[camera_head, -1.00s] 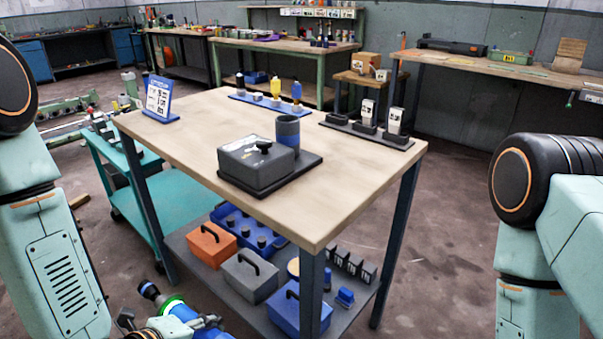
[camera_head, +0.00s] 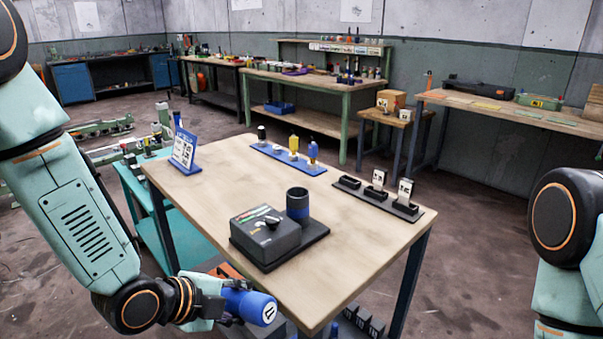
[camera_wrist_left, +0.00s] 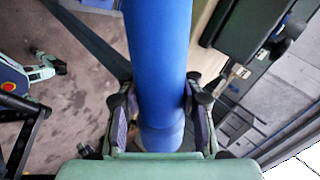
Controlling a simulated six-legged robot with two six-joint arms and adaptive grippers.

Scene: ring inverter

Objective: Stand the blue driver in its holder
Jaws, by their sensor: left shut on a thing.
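The blue driver (camera_head: 246,304), a thick blue cylinder with a white marked end, is in my left gripper (camera_head: 212,303), low in front of the table's near left side. In the left wrist view the blue driver (camera_wrist_left: 158,60) runs between the two fingers of the left gripper (camera_wrist_left: 160,118), which is shut on it. A dark, open-topped cup with a blue band (camera_head: 298,207), seemingly the holder, stands upright on a black base beside a grey box (camera_head: 265,232). The cup looks empty, though its bottom is hidden. My right gripper is out of view.
The wooden table (camera_head: 350,245) has a blue rack (camera_head: 283,160) with small bottles at the back, a blue sign (camera_head: 185,152) at left and a black tray (camera_head: 385,197) at right. Its near edge lies close to the driver. The table's middle is clear.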

